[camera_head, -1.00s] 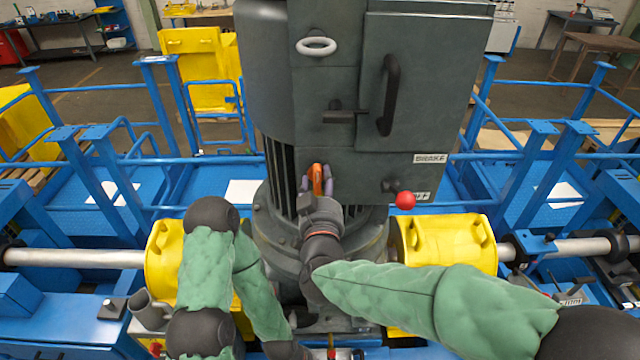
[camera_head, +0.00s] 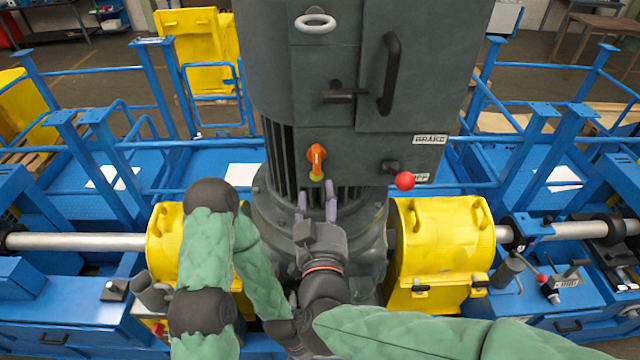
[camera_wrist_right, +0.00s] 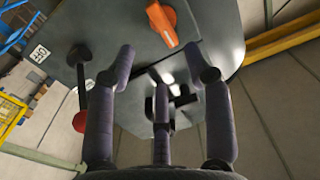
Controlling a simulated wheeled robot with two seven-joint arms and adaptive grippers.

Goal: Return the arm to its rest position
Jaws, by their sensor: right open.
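My right gripper (camera_head: 317,203) is open and empty in front of the lower part of the grey motor housing (camera_head: 345,150). Its purple-grey fingers stand apart below an orange rotary knob (camera_head: 317,158) and touch nothing that I can make out. In the right wrist view the spread fingers (camera_wrist_right: 160,95) point at the housing, and the orange knob (camera_wrist_right: 162,22) shows beyond them. My left arm comes in at the lower left, bent; its gripper cannot be made out.
A red-ended lever (camera_head: 404,181) sticks out right of the knob, under the BRAKE label (camera_head: 431,139). A black handle (camera_head: 388,88) is on the cabinet door. Yellow guards (camera_head: 440,245) flank the motor, and blue railings (camera_head: 545,150) surround it.

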